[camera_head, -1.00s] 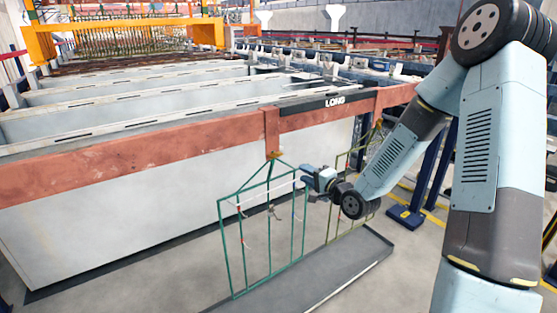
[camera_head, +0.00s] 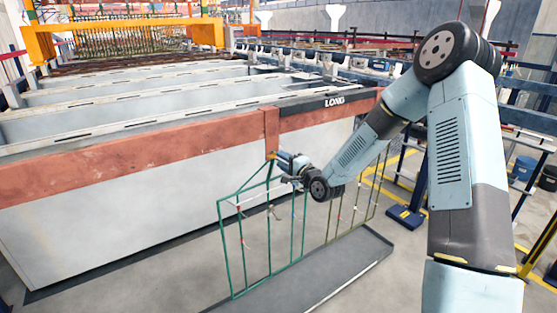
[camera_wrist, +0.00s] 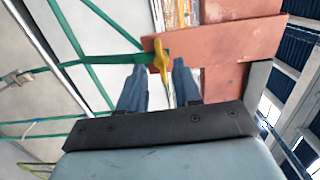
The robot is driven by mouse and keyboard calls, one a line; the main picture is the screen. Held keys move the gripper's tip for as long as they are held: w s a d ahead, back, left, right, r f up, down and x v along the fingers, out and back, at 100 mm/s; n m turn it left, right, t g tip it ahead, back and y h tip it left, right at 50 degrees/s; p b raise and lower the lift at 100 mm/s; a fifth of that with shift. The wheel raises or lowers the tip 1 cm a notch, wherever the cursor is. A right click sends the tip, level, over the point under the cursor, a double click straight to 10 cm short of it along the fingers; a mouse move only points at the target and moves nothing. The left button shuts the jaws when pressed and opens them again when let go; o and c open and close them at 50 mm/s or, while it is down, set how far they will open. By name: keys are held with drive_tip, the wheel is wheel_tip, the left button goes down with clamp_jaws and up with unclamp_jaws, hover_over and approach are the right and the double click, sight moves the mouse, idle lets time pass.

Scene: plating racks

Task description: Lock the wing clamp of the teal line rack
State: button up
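The teal line rack (camera_head: 221,245) is an upright wire frame hanging in front of the tank's rust-red rim, above a grey tray. Its yellow wing clamp (camera_head: 271,155) sits at the rack's peak against the rim. In the wrist view the yellow wing clamp (camera_wrist: 161,58) stands crosswise to the teal bar, in front of the red rim. My gripper (camera_head: 282,160) is at the rack's top, just right of the clamp. In the wrist view my gripper (camera_wrist: 160,78) has its two blue fingers apart, with the clamp at or just beyond their tips. I cannot tell whether they touch it.
The rust-red rim (camera_head: 140,150) runs along the long tank (camera_head: 130,220). An olive rack (camera_head: 375,190) hangs to the right of the teal one. The grey tray (camera_head: 320,275) lies on the floor below. A blue post base (camera_head: 406,216) stands at the right.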

drive_tip(key=shift+x, duration=1.2)
clamp_jaws()
